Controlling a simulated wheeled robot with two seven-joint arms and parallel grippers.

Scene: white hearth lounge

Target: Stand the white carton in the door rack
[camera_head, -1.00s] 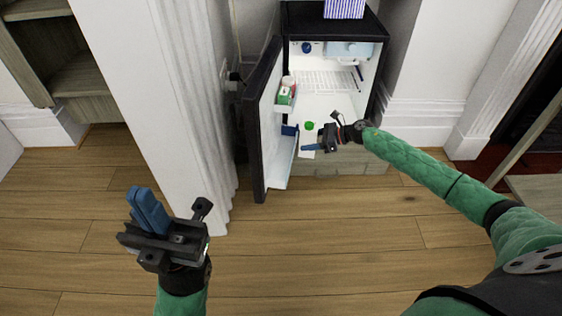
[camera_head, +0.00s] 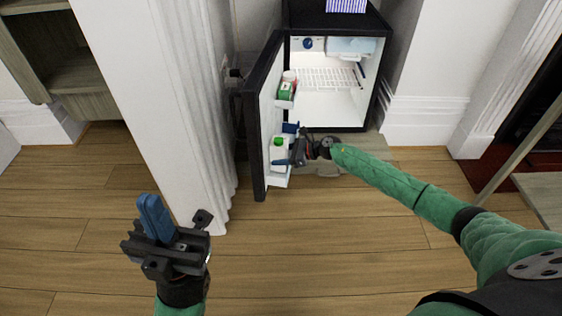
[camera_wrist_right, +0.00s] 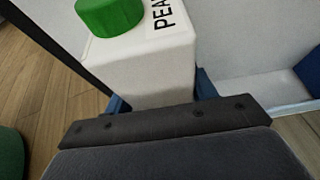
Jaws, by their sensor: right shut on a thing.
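The white carton (camera_head: 279,157) with a green cap is at the lower rack (camera_head: 276,182) of the open fridge door. It looks upright there. My right gripper (camera_head: 290,150) is shut on it, with blue fingers on either side. In the right wrist view the carton (camera_wrist_right: 150,65) fills the space between the fingers (camera_wrist_right: 163,98), its green cap at the top and black letters on one face. The carton's base is hidden, so I cannot tell whether it touches the rack floor. My left gripper (camera_head: 156,218) is empty, away over the floor, its blue fingers close together.
The black fridge (camera_head: 335,20) stands open, with a wire shelf (camera_head: 325,79) inside. The upper door rack (camera_head: 286,103) holds small items, including a green and white one (camera_head: 286,90). A white pillar (camera_head: 175,100) stands left of the door. The wooden floor in front is clear.

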